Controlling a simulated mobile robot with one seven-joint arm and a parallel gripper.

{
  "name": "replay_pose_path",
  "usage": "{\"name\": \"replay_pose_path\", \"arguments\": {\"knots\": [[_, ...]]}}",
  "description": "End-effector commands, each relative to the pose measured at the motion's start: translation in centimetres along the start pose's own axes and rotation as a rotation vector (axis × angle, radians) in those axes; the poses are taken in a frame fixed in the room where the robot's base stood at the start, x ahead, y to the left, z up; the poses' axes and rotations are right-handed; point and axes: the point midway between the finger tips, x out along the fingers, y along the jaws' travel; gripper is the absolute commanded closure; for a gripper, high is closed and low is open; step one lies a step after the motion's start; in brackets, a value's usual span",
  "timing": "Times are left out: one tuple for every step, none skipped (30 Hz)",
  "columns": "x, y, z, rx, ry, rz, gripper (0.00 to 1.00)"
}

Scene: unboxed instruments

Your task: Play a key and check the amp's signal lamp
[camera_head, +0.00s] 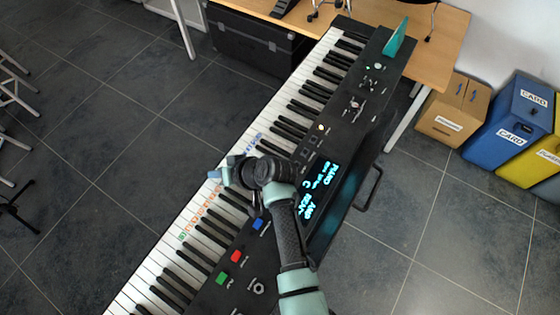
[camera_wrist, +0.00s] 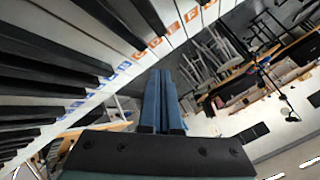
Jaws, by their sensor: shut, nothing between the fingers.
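A long black keyboard (camera_head: 330,85) lies diagonally, its white keys (camera_head: 160,262) facing left. Orange, green and blue letter labels mark some white keys; several labels also show in the wrist view (camera_wrist: 124,68). My gripper (camera_head: 214,174) is over the front edge of the white keys, beside the labels. In the wrist view its blue fingers (camera_wrist: 161,76) are together and empty; I cannot tell whether they touch a key. The panel's display (camera_head: 322,180) is lit with blue text, including "PIANO"; the rest is hard to read. I cannot identify the amp or its signal lamp.
Blue, red and green buttons (camera_head: 236,256) and small knobs sit on the panel. A wooden table (camera_head: 450,40) stands behind, with a black case (camera_head: 250,45) under it. A cardboard box (camera_head: 453,108) and blue and yellow bins (camera_head: 512,115) stand right.

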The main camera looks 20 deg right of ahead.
Motion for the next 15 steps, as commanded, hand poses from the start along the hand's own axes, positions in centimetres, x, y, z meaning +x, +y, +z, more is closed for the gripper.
{"name": "replay_pose_path", "arguments": {"knots": [[0.0, 0.0, 0.1, 0.000, 0.000, 0.000, 1.00], [0.1, 0.0, 0.1, 0.000, 0.000, 0.000, 1.00], [0.1, 0.0, 0.1, 0.000, 0.000, 0.000, 1.00], [0.1, 0.0, 0.1, 0.000, 0.000, 0.000, 1.00], [0.0, 0.0, 0.0, 0.000, 0.000, 0.000, 1.00], [0.0, 0.0, 0.0, 0.000, 0.000, 0.000, 1.00], [-0.1, -0.1, -0.1, 0.000, 0.000, 0.000, 1.00], [-0.2, -0.1, -0.1, 0.000, 0.000, 0.000, 1.00], [-0.4, -0.3, -0.3, 0.000, 0.000, 0.000, 1.00], [-0.6, -0.4, -0.4, 0.000, 0.000, 0.000, 1.00], [-0.8, -0.6, -0.6, 0.000, 0.000, 0.000, 1.00], [-1.1, -0.8, -0.8, 0.000, 0.000, 0.000, 1.00], [-1.3, -1.0, -0.9, 0.000, 0.000, 0.000, 1.00], [-1.5, -1.1, -1.1, 0.000, 0.000, 0.000, 1.00], [-1.8, -1.3, -1.3, 0.000, 0.000, 0.000, 1.00]]}}
